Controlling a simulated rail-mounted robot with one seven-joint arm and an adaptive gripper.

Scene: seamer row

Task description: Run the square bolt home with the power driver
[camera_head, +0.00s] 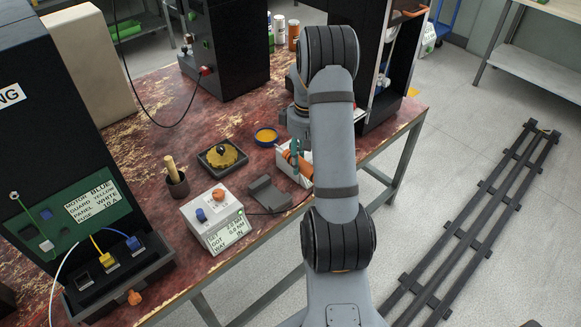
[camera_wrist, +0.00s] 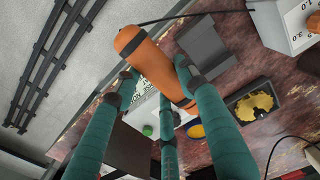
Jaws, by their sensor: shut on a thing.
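The power driver is an orange cylinder (camera_wrist: 155,62) in the wrist view, with a black cord near its upper side. My gripper (camera_wrist: 158,85) has teal fingers closed around it. The driver's tip is not clearly visible. A white control box (camera_head: 217,217) with a small display stands left of the bin, and a cord runs from it. I cannot make out the square bolt in either view.
A grey cradle (camera_head: 269,194) lies between box and bin. A black block with a yellow gear (camera_head: 222,156), a blue-rimmed yellow dish (camera_head: 266,136) and a brown cup (camera_head: 177,182) stand nearby. A panel with plugs (camera_head: 104,257) is at left; black cabinets stand behind.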

